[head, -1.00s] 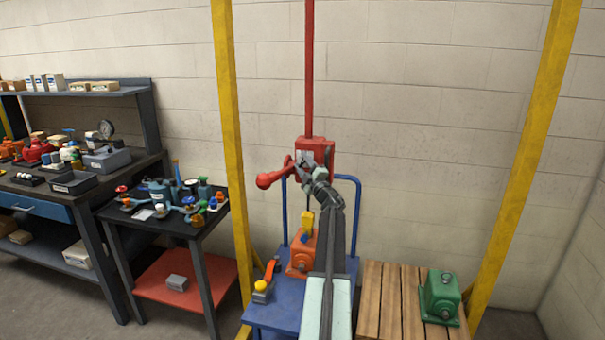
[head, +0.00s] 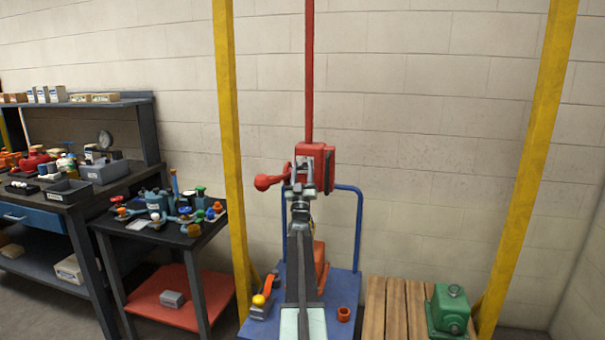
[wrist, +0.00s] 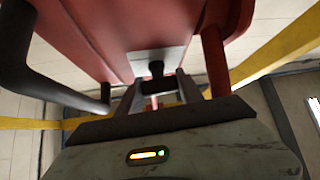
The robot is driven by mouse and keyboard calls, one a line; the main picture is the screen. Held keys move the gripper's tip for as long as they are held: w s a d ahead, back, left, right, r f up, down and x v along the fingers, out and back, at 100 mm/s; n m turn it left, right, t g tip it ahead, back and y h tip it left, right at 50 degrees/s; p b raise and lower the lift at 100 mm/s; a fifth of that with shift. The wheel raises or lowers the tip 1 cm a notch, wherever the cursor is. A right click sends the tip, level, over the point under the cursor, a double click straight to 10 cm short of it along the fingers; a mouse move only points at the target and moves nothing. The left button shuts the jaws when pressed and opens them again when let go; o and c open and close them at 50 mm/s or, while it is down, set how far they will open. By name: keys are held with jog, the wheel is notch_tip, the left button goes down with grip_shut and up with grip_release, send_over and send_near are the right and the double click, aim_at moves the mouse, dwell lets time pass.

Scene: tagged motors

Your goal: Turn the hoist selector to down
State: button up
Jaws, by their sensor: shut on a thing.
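The red hoist box (head: 328,165) hangs on a red bar in the middle of the head view, with a red ball-ended handle (head: 268,182) at its left. My gripper (head: 299,178) is at the box's front face, and the arm hides part of it. In the wrist view the red box (wrist: 90,35) fills the top. The dark selector knob (wrist: 156,68) stands out from a pale plate on it. My gripper's fingers (wrist: 160,92) are closed around the knob. The selector's marked setting cannot be read.
An orange motor (head: 320,265) stands on the blue cart (head: 340,325), partly behind my arm. A green motor (head: 449,310) stands on the wooden pallet (head: 395,315) at the right. Yellow posts (head: 232,150) flank the hoist. A dark table with fittings (head: 165,225) is at the left.

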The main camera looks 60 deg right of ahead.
jog(key=shift+m+g+h, duration=1)
jog(key=shift+m+g, duration=1.1)
jog(key=shift+m, duration=0.3)
jog(key=shift+m+g, duration=0.3)
jog(key=shift+m, duration=0.1)
jog(key=o, duration=1.4)
jog(key=shift+n, duration=0.3)
